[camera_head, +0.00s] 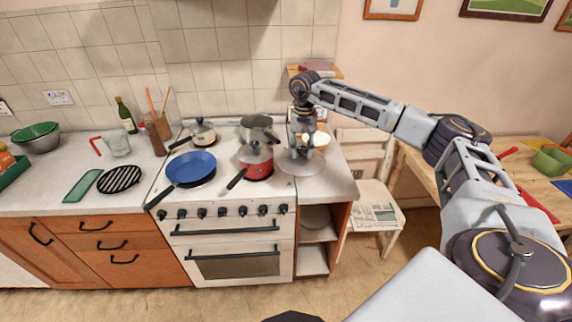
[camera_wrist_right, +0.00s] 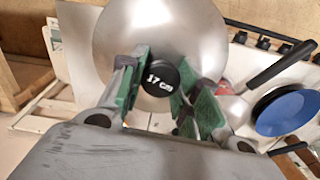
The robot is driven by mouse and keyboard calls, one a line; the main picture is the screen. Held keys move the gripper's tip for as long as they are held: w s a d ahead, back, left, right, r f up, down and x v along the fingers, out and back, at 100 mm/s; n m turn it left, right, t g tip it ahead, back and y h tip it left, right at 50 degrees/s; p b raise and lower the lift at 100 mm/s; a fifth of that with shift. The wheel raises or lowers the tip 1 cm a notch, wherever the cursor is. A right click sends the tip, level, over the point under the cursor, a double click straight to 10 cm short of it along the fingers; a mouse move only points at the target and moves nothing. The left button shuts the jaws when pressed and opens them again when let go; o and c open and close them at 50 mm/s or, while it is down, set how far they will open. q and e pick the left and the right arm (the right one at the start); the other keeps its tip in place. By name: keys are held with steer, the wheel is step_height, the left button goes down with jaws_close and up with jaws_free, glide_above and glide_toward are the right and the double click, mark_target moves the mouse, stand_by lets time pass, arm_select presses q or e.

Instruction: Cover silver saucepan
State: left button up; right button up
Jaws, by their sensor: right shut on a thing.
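My right gripper (camera_head: 303,143) is shut on the black knob of a silver lid (camera_head: 301,166). In the right wrist view the green fingertips (camera_wrist_right: 161,85) stand on both sides of the knob, which reads "17 cm", and the round lid (camera_wrist_right: 185,30) spreads beyond it. The lid is over the counter right of the stove; whether it touches the counter I cannot tell. My left gripper is out of view.
A red saucepan (camera_head: 256,166) with its handle pointing front left stands close left of the held lid. A blue frying pan (camera_head: 191,167) is on the front left burner. A bottle (camera_head: 126,116) and a glass jug (camera_head: 117,144) stand on the left counter. A white chair (camera_head: 377,190) is at right.

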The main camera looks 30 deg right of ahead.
mark_target(314, 155)
steer(key=d+m, duration=0.1)
steer(key=d+r+m, duration=0.2)
steer(key=shift+s+d, duration=0.2)
steer(key=shift+s, duration=0.1)
steer(key=m, duration=0.2)
steer(key=s+m, duration=0.1)
steer(key=shift+s+d+m, duration=0.1)
steer(key=shift+d+m, duration=0.25)
steer(key=shift+m, duration=0.05)
steer(key=shift+s+m, duration=0.2)
steer(key=shift+m, duration=0.5)
steer(key=shift+m, duration=0.3)
